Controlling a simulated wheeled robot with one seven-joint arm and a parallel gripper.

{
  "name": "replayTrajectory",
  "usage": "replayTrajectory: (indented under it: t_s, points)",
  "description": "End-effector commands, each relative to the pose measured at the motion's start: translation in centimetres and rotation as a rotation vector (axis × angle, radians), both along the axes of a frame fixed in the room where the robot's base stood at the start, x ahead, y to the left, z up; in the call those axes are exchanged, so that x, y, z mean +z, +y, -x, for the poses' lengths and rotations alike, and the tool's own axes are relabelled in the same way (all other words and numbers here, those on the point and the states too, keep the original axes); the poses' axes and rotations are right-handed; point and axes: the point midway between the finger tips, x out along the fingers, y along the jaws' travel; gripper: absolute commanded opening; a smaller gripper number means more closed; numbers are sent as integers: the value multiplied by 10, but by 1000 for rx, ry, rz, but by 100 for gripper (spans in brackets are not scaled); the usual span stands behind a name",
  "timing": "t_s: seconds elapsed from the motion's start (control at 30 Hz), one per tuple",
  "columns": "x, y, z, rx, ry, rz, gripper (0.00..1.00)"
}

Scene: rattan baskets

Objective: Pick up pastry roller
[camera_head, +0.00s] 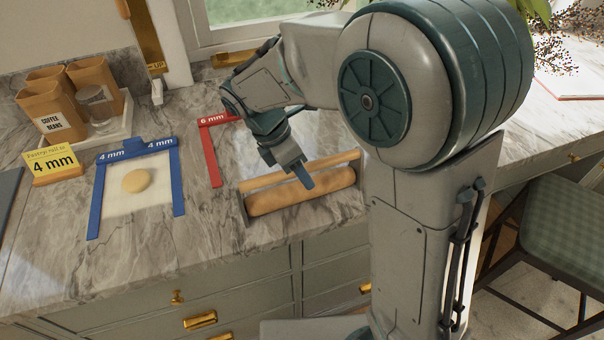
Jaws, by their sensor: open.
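The pastry roller (275,199) is a thick wooden cylinder with a thinner wooden bar behind it, joined by dark end plates. It lies near the front edge of the marble counter in the camera_head view. My gripper (306,184) points down at the roller, with a blue-grey finger in front of the thin bar, right of the roller's middle. Only one finger shows clearly, and I cannot tell whether it touches the roller. Nothing is seen held in it.
A blue 4 mm frame (180,190) with a dough ball (137,180) lies left of the roller. A red 6 mm frame (210,160) lies behind it. Paper bags (95,72) and a glass jar (97,103) stand at the back left. A green-cushioned chair (570,225) stands at right.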

Motion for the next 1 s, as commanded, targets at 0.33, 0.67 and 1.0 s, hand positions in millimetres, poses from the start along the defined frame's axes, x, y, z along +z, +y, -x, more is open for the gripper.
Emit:
replayTrajectory:
  t_s: [0.33,0.67,1.0]
  points:
    - [-2,-1,0,0,-1,0,18]
    - [-1,-1,0,0,-2,-1,0]
    - [19,-1,-1,-1,-5,-3,0]
